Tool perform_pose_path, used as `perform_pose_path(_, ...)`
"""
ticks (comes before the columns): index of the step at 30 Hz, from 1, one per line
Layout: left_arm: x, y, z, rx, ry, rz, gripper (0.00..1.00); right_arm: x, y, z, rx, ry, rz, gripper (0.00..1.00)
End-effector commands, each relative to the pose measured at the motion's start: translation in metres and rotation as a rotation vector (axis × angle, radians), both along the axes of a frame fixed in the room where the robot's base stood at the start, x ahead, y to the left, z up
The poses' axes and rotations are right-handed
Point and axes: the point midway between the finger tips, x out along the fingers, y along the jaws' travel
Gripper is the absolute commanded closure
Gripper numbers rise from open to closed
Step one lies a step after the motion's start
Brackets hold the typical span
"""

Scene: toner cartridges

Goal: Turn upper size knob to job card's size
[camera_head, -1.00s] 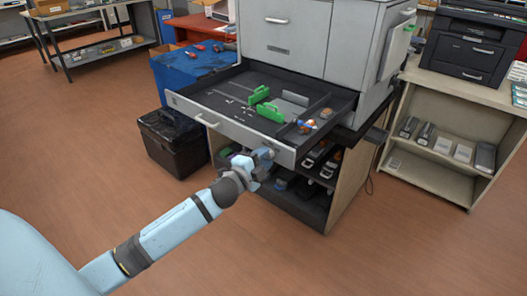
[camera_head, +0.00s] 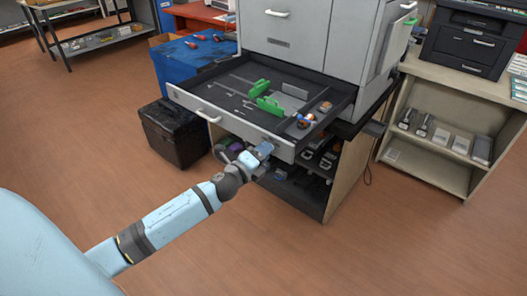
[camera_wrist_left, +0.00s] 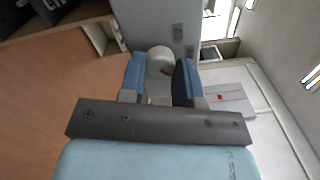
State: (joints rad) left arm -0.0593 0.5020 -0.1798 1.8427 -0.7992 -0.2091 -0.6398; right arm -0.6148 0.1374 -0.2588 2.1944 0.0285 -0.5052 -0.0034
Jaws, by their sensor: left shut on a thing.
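My left gripper (camera_head: 265,149) is at the right end of the open drawer's front (camera_head: 235,127). In the left wrist view its two blue fingers (camera_wrist_left: 160,80) are shut on a pale, round knob (camera_wrist_left: 160,58), which sits between the fingertips. A small reddish mark shows on or beside the knob. In the head view the gripper hides the knob. I cannot read any size marks. I cannot make out a job card for certain. My right gripper is not in view.
The drawer holds green guides (camera_head: 270,105) and small orange parts (camera_head: 324,107). Below it is an open cabinet with dark items. A black case (camera_head: 175,133) stands on the floor at left. A beige shelf (camera_head: 430,155) stands at right. The floor in front is clear.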

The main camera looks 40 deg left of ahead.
Motion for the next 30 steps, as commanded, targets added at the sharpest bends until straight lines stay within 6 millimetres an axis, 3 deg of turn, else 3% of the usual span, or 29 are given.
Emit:
perform_pose_path(13, 0.000, 0.000, 0.000, 0.011, -0.002, -0.001, 0.93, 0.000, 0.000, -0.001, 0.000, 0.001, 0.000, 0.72)
perform_pose_path(14, 0.000, 0.000, 0.000, 0.011, -0.002, -0.001, 0.67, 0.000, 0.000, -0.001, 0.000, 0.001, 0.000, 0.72)
perform_pose_path(17, 0.000, 0.000, 0.000, 0.010, -0.001, -0.001, 0.44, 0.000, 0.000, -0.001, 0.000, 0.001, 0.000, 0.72)
perform_pose_path(26, -0.001, 0.000, 0.000, 0.010, -0.001, -0.001, 0.44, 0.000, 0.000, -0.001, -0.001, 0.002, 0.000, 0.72)
perform_pose_path(30, -0.012, 0.001, -0.001, 0.009, 0.001, 0.000, 0.44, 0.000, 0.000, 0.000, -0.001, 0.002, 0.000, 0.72)
